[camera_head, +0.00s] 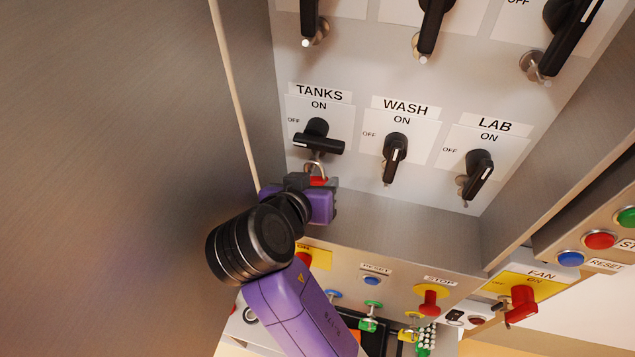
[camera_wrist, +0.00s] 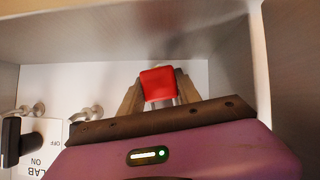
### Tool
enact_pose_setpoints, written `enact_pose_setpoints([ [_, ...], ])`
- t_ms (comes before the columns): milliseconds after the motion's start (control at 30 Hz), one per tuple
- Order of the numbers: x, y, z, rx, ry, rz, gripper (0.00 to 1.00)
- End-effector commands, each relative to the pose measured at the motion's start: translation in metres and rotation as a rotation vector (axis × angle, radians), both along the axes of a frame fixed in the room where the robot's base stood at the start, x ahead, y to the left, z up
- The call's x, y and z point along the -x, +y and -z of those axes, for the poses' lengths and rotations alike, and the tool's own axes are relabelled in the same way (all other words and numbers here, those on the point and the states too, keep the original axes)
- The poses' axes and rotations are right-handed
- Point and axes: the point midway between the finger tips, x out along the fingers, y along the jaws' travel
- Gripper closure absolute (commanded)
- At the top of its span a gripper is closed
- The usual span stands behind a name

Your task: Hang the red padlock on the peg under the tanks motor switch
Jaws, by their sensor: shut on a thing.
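The red padlock (camera_head: 319,181) is held in my gripper (camera_head: 322,184), with its shackle pointing up, just below the tanks switch (camera_head: 318,137). The tanks switch handle lies roughly level, turned toward OFF. The peg (camera_head: 308,167) under it shows beside the shackle. The shackle top overlaps the peg area; I cannot tell whether it is around the peg or only in front of it. In the wrist view the red padlock body (camera_wrist: 158,83) sits between both fingers. The tanks switch and its peg are hidden there behind my gripper.
The wash switch (camera_head: 395,152) and lab switch (camera_head: 480,172), each with a peg, are to the right. More switches are above. A cabinet wall (camera_head: 240,90) stands close on the left. A lower panel with buttons, including a red stop button (camera_head: 430,301), lies below.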

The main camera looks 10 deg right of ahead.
Motion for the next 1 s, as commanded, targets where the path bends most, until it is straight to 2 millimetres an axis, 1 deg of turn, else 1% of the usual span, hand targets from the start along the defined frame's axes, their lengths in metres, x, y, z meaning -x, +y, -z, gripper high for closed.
enact_pose_setpoints([
  [133, 0.000, 0.000, 0.000, 0.000, 0.000, 0.000, 1.00],
  [167, 0.000, 0.000, 0.000, 0.000, 0.000, 0.000, 0.54],
  [200, 0.000, 0.000, 0.000, 0.000, 0.000, 0.000, 0.47],
  [267, 0.000, 0.000, 0.000, 0.000, 0.000, 0.000, 0.35],
  [567, 0.000, 0.000, 0.000, 0.000, 0.000, 0.000, 0.35],
  [733, 0.006, 0.003, -0.007, -0.001, 0.000, -0.002, 0.35],
  [800, 0.013, 0.006, -0.012, -0.001, -0.001, -0.003, 0.35],
  [867, 0.022, 0.010, -0.013, 0.001, 0.001, -0.003, 0.35],
  [1000, 0.044, 0.019, -0.015, 0.002, 0.001, -0.004, 0.35],
])
